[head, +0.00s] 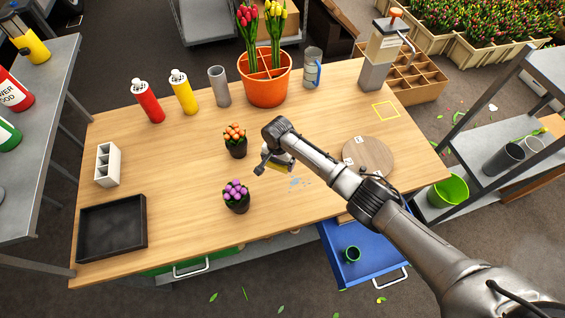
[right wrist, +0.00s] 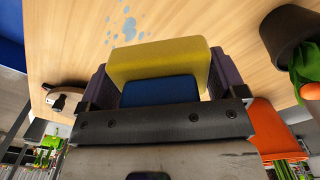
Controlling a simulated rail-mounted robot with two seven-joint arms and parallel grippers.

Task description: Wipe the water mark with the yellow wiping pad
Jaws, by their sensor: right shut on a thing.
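The water mark (head: 296,183) is a patch of bluish drops on the wooden table, right of the purple flower pot in the head view. In the right wrist view the water mark (right wrist: 125,26) lies just beyond the pad. My right gripper (head: 275,160) is shut on the yellow wiping pad (right wrist: 160,60), which has a blue part facing the gripper. In the head view the yellow wiping pad (head: 279,166) is up and left of the water mark. I cannot tell whether it touches the table. My left gripper is not in view.
Pots with orange flowers (head: 235,141) and purple flowers (head: 236,196) stand left of the pad. A round wooden board (head: 382,158) lies to the right. A blue drawer (head: 372,258) stands open at the front. A black tray (head: 112,228) sits front left.

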